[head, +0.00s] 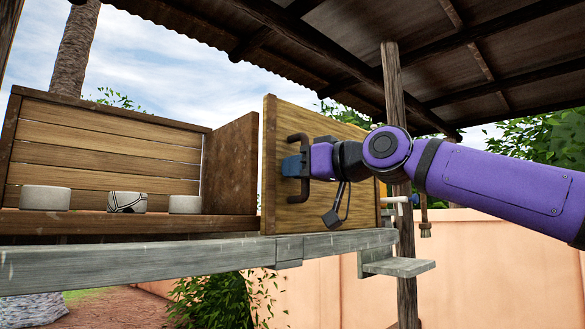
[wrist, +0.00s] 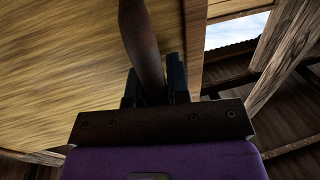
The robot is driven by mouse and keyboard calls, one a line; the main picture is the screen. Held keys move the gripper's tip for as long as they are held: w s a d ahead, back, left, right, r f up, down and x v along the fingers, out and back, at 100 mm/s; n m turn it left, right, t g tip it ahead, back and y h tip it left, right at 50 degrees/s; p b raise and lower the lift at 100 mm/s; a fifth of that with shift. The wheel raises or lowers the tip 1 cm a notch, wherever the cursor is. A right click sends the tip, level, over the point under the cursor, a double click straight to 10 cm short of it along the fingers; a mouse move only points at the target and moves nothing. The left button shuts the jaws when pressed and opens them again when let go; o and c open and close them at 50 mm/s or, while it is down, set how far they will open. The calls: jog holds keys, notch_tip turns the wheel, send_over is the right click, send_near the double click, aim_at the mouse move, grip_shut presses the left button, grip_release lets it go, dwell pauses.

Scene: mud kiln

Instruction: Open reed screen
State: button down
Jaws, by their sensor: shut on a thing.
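The reed screen (head: 285,120) is a straw-coloured panel with a brown wooden edge, standing right of an open wooden compartment. Its dark brown bar handle (head: 298,195) is upright near the panel's left edge. My gripper (head: 292,166) is at the handle's middle, reaching in from the right. In the wrist view, the handle (wrist: 138,40) runs down between the two dark fingers of my gripper (wrist: 154,88), which is shut on it. The screen's face (wrist: 60,75) fills the left of that view. The lower part of the handle is hidden there by my gripper.
A grey ledge (head: 180,262) runs below. A wooden post (head: 397,100) and a small grey shelf (head: 398,266) are at the right.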

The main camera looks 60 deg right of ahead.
jog(key=c, duration=1.4)
grip_release()
jog(key=shift+s, duration=0.15)
jog(key=s, duration=1)
jog(key=shift+s+a, duration=0.3)
jog(key=shift+a, duration=0.05)
